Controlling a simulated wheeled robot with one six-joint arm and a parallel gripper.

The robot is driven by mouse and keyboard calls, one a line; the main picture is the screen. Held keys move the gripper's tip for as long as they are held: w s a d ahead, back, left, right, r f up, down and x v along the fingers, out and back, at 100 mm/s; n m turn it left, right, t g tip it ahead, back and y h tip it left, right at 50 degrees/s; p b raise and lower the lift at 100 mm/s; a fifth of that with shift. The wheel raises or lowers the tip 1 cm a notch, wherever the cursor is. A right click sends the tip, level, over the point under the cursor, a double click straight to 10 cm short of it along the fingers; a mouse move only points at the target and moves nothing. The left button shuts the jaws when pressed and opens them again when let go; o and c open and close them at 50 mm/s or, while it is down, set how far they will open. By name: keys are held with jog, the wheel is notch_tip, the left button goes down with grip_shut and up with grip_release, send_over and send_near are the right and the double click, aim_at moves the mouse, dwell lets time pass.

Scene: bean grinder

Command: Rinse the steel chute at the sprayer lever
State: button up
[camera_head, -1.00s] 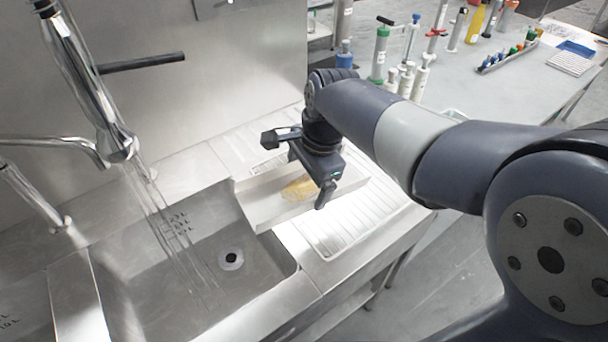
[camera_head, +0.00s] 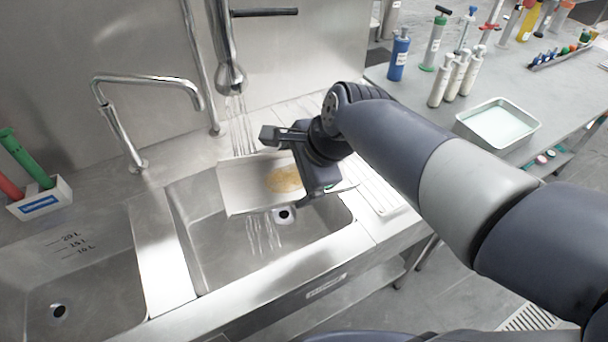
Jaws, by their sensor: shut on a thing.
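The steel chute (camera_head: 243,190) is a shallow metal tray with a yellowish-brown residue patch (camera_head: 285,180) on its inner face. My gripper (camera_head: 296,160) is shut on the chute at its right side and holds it tilted over the right sink basin (camera_head: 205,255). The sprayer head (camera_head: 231,80) hangs above and a little left of my gripper. Water (camera_head: 240,132) streams down from it toward the chute's far edge. More streaks of water show below the chute in the basin. The residue patch lies right of the stream. A dark horizontal lever (camera_head: 264,13) sticks out beside the sprayer.
A second faucet (camera_head: 135,120) stands to the left. The left basin (camera_head: 95,295) is empty. A caddy (camera_head: 40,198) with green and red handles sits at the far left. Bottles (camera_head: 398,55) and a water-filled tray (camera_head: 497,125) stand on the right bench.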

jog(key=w+a+f, duration=0.2)
jog(key=w+a, duration=0.4)
jog(key=a, duration=0.3)
jog(key=shift+w+a+p, duration=0.2)
jog(key=shift+w+p, duration=0.1)
jog(key=shift+w, duration=0.05)
jog(key=shift+f, duration=0.1)
dwell(0.4)
jog(key=shift+w+d, duration=0.1)
jog(key=shift+w, duration=0.05)
jog(key=shift+w+d, duration=0.25)
jog(key=shift+w, duration=0.1)
jog(key=shift+s+a, duration=0.1)
jog(key=shift+s, duration=0.05)
jog(key=shift+s+a+p, duration=0.25)
jog(key=shift+s+p, duration=0.1)
jog(key=shift+s, duration=0.05)
jog(key=shift+w+d, duration=0.1)
jog(key=shift+w, duration=0.1)
dwell(0.3)
jog(key=shift+w+d, duration=0.25)
jog(key=shift+w, duration=0.1)
